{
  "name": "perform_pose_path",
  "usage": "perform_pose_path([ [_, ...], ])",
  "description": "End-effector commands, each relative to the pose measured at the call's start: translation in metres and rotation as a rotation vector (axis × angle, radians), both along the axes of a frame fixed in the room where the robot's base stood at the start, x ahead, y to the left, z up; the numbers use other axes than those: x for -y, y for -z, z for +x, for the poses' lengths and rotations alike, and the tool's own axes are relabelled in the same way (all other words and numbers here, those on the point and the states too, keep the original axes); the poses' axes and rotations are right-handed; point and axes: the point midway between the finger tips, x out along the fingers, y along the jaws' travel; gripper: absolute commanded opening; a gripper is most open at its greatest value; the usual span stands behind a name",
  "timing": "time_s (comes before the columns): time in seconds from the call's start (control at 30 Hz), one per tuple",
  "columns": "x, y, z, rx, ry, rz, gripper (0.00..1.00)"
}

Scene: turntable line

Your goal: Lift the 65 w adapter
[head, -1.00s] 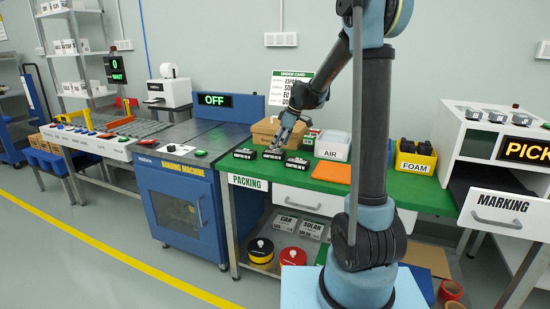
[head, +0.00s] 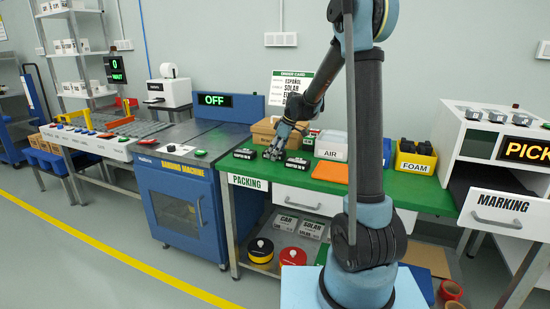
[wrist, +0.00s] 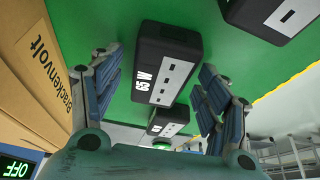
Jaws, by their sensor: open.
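The 65 W adapter (wrist: 165,62) is a black block with a grey label in the wrist view. It lies on the green packing table between the two fingers of my gripper (wrist: 160,64). The fingers are spread, with visible gaps on both sides of the adapter. In the head view my gripper (head: 272,154) is low over the table, between two other black adapters, and hides what is beneath it. One of these adapters (head: 244,153) is to its left and the other (head: 297,163) to its right.
In the wrist view, a second adapter (wrist: 268,12) is at the upper right and a third (wrist: 168,123) is below. A cardboard box (wrist: 32,70) stands close by the left finger. An orange pad (head: 330,172) and an AIR bin (head: 331,153) are to the right.

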Motion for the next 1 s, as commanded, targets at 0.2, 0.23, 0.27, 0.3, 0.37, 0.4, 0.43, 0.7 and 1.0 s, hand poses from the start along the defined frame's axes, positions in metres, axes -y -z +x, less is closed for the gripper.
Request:
perform_pose_path([
  [0.2, -0.0001, 0.0026, 0.0001, 0.000, 0.000, 0.000, 0.69],
  [0.23, 0.0000, 0.0029, 0.0002, 0.000, 0.000, 0.000, 0.69],
  [0.27, -0.0001, 0.0030, 0.0002, 0.000, 0.000, 0.000, 0.69],
  [0.3, -0.0001, 0.0032, 0.0002, 0.000, 0.000, 0.000, 0.69],
  [0.37, 0.0000, 0.0032, 0.0001, 0.000, 0.000, 0.000, 0.69],
  [0.4, 0.0000, 0.0032, 0.0001, 0.000, 0.000, 0.000, 0.69],
  [0.43, 0.0000, 0.0032, 0.0001, 0.000, 0.000, 0.000, 0.69],
  [0.7, -0.0001, 0.0035, -0.0001, 0.000, 0.000, 0.000, 0.28],
  [1.0, 0.0001, 0.0047, -0.0004, 0.000, -0.001, -0.002, 0.16],
])
